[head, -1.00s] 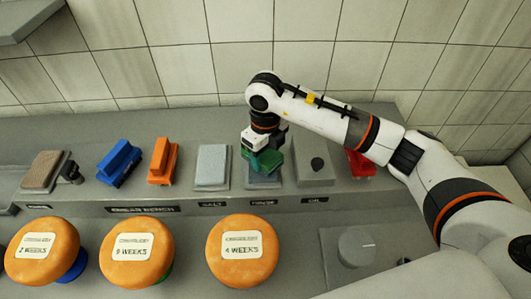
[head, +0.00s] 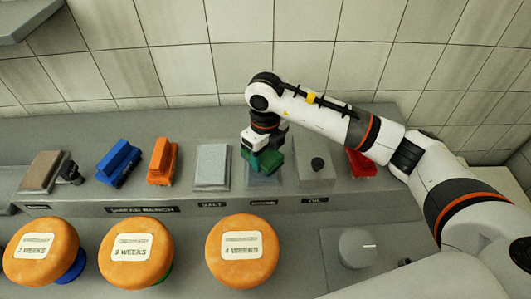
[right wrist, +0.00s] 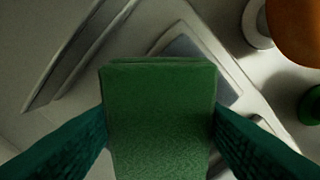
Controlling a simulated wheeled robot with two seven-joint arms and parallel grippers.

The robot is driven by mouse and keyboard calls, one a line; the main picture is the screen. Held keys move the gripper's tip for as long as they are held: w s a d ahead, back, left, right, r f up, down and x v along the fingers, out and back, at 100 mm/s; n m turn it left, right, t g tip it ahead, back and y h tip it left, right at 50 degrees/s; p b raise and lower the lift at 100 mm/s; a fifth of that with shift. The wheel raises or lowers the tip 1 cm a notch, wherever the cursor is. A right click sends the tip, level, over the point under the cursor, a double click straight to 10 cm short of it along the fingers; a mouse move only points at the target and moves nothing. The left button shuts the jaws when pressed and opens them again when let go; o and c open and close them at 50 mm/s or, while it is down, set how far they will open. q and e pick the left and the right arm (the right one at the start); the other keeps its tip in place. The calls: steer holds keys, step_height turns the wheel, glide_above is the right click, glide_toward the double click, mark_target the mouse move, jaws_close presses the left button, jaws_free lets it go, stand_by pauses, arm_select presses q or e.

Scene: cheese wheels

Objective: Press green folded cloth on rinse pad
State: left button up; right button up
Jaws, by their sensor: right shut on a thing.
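My right gripper (head: 264,150) is shut on the green folded cloth (head: 262,161) and points down over the bench. In the right wrist view the cloth (right wrist: 158,120) sits between the two dark green fingers. The rinse pad (head: 263,181) is below it, a grey-blue square on a light plate, partly hidden by the cloth. The pad's corner (right wrist: 222,88) shows beside the cloth in the right wrist view. The cloth looks a little above the pad or at its surface; I cannot tell whether they touch. My left gripper is not in view.
Orange (head: 162,161), blue (head: 119,163) and red (head: 361,163) blocks stand on the bench. Cheese wheels (head: 242,250) stand in front, below the ledge.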

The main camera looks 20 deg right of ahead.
steer(key=shift+r+p, duration=1.8)
steer(key=shift+r, duration=1.65)
